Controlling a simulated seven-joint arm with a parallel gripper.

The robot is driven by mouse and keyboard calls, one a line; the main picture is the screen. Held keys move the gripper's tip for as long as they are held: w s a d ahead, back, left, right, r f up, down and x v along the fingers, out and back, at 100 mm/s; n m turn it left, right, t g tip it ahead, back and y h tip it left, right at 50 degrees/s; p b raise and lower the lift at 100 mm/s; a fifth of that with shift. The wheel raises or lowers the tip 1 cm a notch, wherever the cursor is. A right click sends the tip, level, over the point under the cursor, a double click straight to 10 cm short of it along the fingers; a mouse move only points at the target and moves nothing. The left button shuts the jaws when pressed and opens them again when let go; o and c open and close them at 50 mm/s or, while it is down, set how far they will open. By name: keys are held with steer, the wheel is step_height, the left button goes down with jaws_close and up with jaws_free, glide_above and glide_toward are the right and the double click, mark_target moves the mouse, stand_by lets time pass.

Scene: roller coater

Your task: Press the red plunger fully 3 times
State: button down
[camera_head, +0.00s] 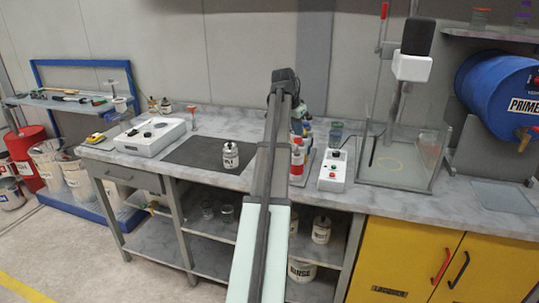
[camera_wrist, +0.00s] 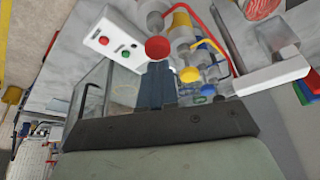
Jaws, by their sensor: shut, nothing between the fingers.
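The red plunger (camera_wrist: 158,47) shows in the wrist view as a round red cap on top of a clear dispenser. My gripper (camera_wrist: 160,68) is shut and empty, its dark fingertips beside the lower edge of the red cap in the picture. I cannot tell whether they touch it. A yellow plunger (camera_wrist: 190,74) stands just right of the fingertips, with yellow and red curved tubes near it. In the head view my arm partly covers the dispenser group (camera_head: 297,160), and my fingertips cannot be made out there.
A white control box (camera_wrist: 113,40) with red and green buttons lies close by; it also shows in the head view (camera_head: 332,170). A clear-walled enclosure (camera_head: 400,165) stands right of it. A jar (camera_head: 230,155) sits on a dark mat (camera_head: 190,152) left of my arm.

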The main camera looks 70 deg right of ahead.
mark_target(298, 139)
steer(key=shift+f, duration=0.35)
stand_by(0.6)
steer(key=shift+f, duration=1.4)
steer(key=shift+r, duration=1.75)
steer(key=shift+f, duration=0.3)
